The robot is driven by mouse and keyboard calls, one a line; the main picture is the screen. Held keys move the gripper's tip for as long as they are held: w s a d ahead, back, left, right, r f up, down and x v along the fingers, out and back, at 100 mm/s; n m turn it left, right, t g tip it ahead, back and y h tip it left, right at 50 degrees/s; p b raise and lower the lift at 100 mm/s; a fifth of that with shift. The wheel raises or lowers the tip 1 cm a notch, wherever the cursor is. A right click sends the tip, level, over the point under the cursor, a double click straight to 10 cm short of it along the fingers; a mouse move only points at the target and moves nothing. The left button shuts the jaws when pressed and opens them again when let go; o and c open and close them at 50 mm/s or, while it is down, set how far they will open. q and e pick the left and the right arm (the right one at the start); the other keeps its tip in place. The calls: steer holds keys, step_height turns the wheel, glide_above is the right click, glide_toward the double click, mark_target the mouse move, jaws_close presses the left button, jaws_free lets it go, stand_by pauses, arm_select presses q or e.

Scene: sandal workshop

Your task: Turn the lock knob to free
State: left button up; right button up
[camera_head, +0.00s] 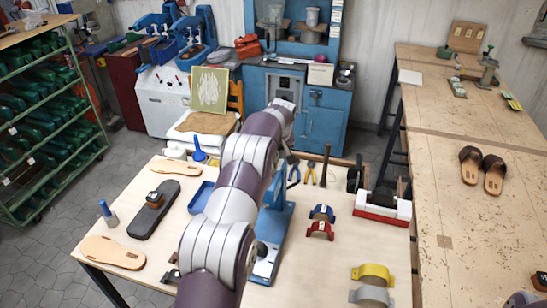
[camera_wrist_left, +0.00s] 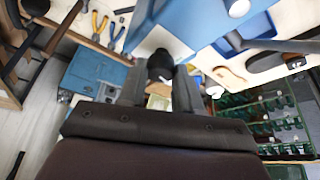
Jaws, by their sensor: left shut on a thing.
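A blue press (camera_head: 275,222) stands on the near table, partly hidden behind my left arm. Its blue body (camera_wrist_left: 205,25) also fills the top of the left wrist view. A dark round lock knob (camera_wrist_left: 160,66) sticks out from the press by a pale plate. My left gripper (camera_wrist_left: 160,82) has its two fingers on either side of the knob and is shut on it. The knob's markings cannot be read. In the head view the knob is hidden and the fingers cannot be made out. My right gripper is in neither view.
The table (camera_head: 335,262) also holds red and blue arched pieces (camera_head: 320,228), a yellow arched piece (camera_head: 373,272), pliers (camera_head: 310,172), a black sole (camera_head: 155,208) and tan insoles (camera_head: 112,252). A long workbench (camera_head: 445,200) with sandals (camera_head: 482,170) is at the right. A green rack (camera_head: 75,125) stands left.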

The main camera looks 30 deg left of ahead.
arm_select(q)
steer(key=shift+r+n+g+p, duration=0.3)
steer(key=shift+n+p, duration=0.4)
steer(key=shift+n, duration=0.3)
steer(key=shift+w+f+n+y+p, duration=0.15)
steer(key=shift+n+y+p, duration=0.25)
steer(key=shift+n+p, duration=0.3)
steer(key=o, duration=1)
steer(key=shift+f, duration=0.15)
steer(key=shift+o, duration=0.2)
steer(key=p+v, duration=0.4)
steer(key=v, duration=0.8)
steer(key=shift+r+p, duration=0.4)
steer(key=shift+r, duration=0.05)
steer(key=shift+w, duration=0.15)
